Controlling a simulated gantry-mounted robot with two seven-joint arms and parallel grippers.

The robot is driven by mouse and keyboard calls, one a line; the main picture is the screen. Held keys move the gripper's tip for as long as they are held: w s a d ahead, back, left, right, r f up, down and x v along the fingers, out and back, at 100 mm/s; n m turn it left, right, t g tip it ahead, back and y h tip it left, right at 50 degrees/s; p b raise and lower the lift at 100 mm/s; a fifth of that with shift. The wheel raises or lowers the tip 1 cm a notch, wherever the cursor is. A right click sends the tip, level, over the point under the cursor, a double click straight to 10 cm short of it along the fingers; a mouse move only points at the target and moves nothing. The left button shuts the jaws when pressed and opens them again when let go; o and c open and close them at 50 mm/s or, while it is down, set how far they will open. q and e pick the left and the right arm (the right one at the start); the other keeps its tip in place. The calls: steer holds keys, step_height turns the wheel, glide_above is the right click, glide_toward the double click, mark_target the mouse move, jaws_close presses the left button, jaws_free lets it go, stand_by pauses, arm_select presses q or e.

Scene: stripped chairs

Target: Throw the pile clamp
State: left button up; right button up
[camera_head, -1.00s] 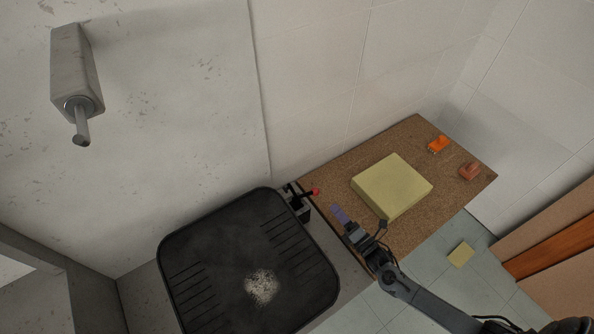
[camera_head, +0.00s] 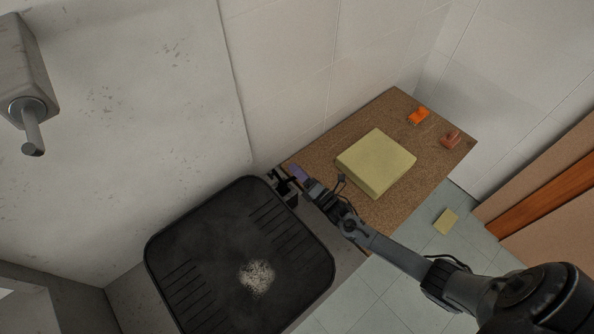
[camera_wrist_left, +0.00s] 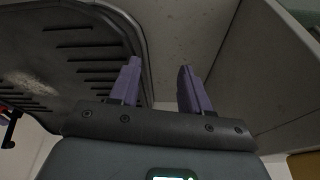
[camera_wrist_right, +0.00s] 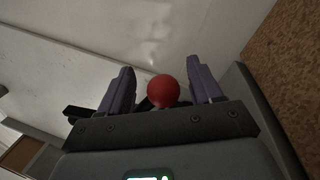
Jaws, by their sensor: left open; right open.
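The pile clamp (camera_head: 281,186) is a dark clamp at the upper right edge of the black ribbed pan (camera_head: 160,285). Its red ball knob (camera_wrist_right: 163,90) shows between the two purple fingers of my right gripper (camera_wrist_right: 158,75) in the right wrist view. My right gripper (camera_head: 294,170) is open at the clamp and hides the knob in the head view. I cannot tell whether the fingers touch the knob. My left gripper (camera_wrist_left: 158,65) is open and empty, close to the black pan (camera_wrist_left: 75,45), and is outside the head view.
A brown board (camera_head: 320,160) right of the pan holds a yellow block (camera_head: 376,163), an orange item (camera_head: 419,116) and a reddish item (camera_head: 451,139). A wall lies behind. A grey post with a rod (camera_head: 32,130) juts out at upper left. A yellow square (camera_head: 446,221) lies on the floor.

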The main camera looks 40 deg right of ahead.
steer(key=shift+w+r, duration=0.1)
steer(key=shift+w, duration=0.3)
jaws_close()
